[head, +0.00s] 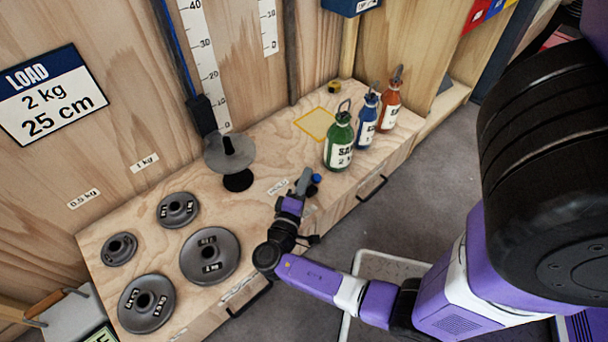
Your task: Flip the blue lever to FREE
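The blue lever shows only as a small blue knob (316,179) on the bench top, just right of my gripper's tip. A white label that seems to read HOLD (278,187) lies to the left of my gripper. My gripper (304,180) points away over the bench, its grey fingers close beside the blue knob. I cannot tell whether they touch it, or whether they are open or shut. The lever's base and any FREE label are hidden or too small to read.
Green (340,140), blue (367,122) and orange (389,105) bottles stand beyond the gripper. A weight carrier (232,153) hangs from a blue cord (176,50) beside a ruler (201,60). Several grey discs (210,256) lie on the bench's left. A yellow-outlined square (315,123) is empty.

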